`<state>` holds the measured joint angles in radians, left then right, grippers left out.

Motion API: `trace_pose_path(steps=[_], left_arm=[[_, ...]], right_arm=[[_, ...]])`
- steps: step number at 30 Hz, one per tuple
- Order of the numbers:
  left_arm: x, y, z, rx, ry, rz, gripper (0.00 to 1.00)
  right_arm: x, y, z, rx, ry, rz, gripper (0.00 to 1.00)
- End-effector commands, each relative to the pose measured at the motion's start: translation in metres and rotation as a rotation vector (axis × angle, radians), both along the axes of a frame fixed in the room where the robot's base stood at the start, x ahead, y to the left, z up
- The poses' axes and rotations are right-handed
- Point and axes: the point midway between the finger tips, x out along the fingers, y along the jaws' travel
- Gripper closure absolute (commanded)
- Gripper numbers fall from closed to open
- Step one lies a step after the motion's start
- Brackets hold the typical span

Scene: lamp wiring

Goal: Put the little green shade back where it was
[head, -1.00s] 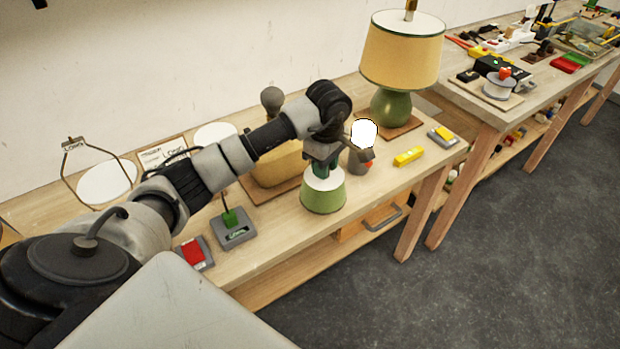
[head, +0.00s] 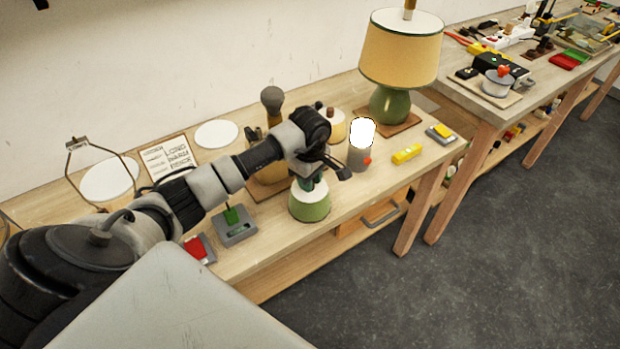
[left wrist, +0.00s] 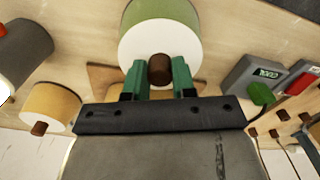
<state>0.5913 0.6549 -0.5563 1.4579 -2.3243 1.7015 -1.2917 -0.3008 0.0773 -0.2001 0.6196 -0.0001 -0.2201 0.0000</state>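The little green shade (head: 310,206) has a pale top and a brown knob. In the left wrist view the shade (left wrist: 135,45) shows just beyond my fingers. My left gripper (head: 309,182) has its green fingers on both sides of the brown knob; they look closed on it in the left wrist view (left wrist: 160,72). The shade hangs upright below the gripper near the table's front edge. I cannot tell whether its lower rim touches the table. My right gripper is not in view.
A small yellow shade (head: 334,130), a glowing bulb (head: 361,132) on a grey cylinder (head: 358,158) and a large lamp (head: 390,105) stand to the right. Switch boxes, green (head: 236,232) and red (head: 197,249), lie left. White discs (head: 216,134) and a card (head: 166,157) are behind.

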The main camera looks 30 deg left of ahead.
Motion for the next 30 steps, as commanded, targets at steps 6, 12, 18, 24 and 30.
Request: trace_pose_path(steps=[6, 12, 18, 24, 30], left_arm=[[0.0, 0.0, 0.0, 0.0, 0.0, 0.0, 0.49], [0.0, 0.0, 0.0, 0.0, 0.0, 0.0, 0.49], [0.001, 0.0, 0.014, 0.001, -0.005, 0.0, 0.49], [0.001, 0.001, 0.055, 0.004, -0.006, -0.001, 0.49], [0.001, 0.0, 0.096, 0.002, -0.005, 0.0, 0.49]], right_arm=[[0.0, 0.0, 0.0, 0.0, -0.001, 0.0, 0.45], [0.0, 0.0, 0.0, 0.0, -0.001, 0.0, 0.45], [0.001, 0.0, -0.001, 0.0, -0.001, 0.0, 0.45], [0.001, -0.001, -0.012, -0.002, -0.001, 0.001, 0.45], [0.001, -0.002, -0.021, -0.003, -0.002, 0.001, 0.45]])
